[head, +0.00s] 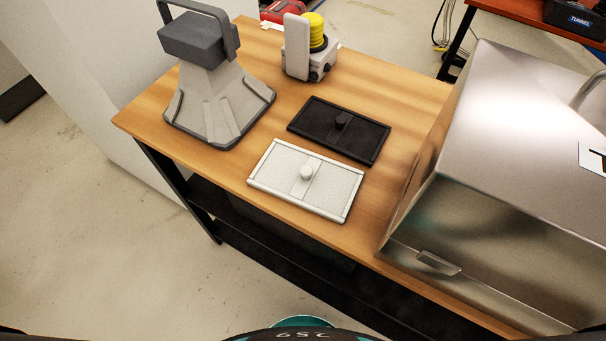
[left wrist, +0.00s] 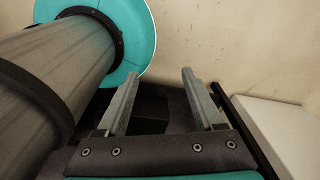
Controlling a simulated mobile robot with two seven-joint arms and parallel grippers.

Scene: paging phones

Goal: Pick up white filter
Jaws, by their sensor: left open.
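The white filter (head: 324,184) is a flat white rectangular panel with a round knob in its middle. It lies on the wooden table near the front edge in the head view. A matching black panel (head: 354,126) with a dark knob lies just behind it. My left gripper (left wrist: 160,80) shows in the left wrist view with its two fingers apart and nothing between them. The filter does not show in that view. Neither gripper shows in the head view, and my right gripper is not in view.
The wooden table (head: 402,91) carries a grey tapered device (head: 212,85) at left and a small device with a yellow top (head: 306,48) at the back. A large metal box (head: 500,190) stands at right. Bare tabletop surrounds the panels.

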